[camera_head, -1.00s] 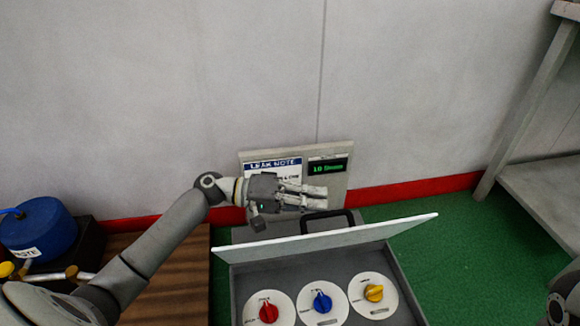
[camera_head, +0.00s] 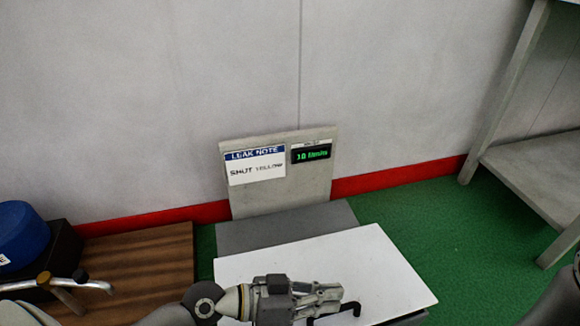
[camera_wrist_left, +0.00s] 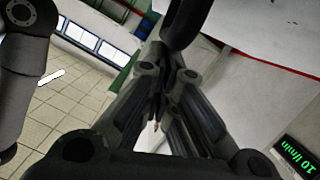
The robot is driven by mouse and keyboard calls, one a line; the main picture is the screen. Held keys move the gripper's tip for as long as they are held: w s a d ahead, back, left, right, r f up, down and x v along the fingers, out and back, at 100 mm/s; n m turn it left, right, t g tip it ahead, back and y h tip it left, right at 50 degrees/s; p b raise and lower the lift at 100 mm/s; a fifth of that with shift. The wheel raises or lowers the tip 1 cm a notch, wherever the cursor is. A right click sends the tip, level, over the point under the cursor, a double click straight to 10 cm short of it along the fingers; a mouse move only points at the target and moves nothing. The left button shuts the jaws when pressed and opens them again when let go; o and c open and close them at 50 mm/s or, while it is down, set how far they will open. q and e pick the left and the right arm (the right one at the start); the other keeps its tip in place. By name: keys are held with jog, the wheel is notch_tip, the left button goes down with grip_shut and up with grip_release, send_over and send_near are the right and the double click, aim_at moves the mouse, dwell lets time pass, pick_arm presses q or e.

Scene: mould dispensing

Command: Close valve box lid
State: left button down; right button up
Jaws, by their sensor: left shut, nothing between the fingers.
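The valve box's white lid (camera_head: 330,255) is swung down over the box and looks nearly flat. I cannot tell whether it is fully seated. Its black handle (camera_head: 345,309) is at the near edge, partly behind my left gripper. My left gripper (camera_head: 338,293) is shut and empty, over the near part of the lid beside the handle. Its shut fingers (camera_wrist_left: 160,105) fill the middle of the left wrist view. The red, blue and yellow valves are hidden under the lid. My right gripper is not in view.
A panel (camera_head: 232,205) with a leak note reading "SHUT YELLOW" and a green display (camera_head: 311,153) stands behind the box against the wall. A brown wooden board (camera_head: 150,250) and blue container (camera_head: 25,230) are at left. A grey shelf (camera_head: 520,170) is at right.

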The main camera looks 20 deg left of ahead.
aim_at(328, 324)
pick_arm(q)
jog(key=shift+m, duration=0.7)
jog(key=f, duration=0.1)
jog(key=s+f+b, duration=0.1)
jog(key=d+f, duration=0.1)
jog(key=shift+s+f+b, duration=0.15)
jog(key=shift+f+b, duration=0.15)
jog(key=shift+f, duration=0.05)
jog(key=shift+s+f+b, duration=0.15)
jog(key=shift+f+b, duration=0.15)
jog(key=shift+f, duration=0.25)
jog(key=shift+d+f+m, duration=0.1)
jog(key=shift+m, duration=0.2)
jog(key=shift+s+f, duration=0.15)
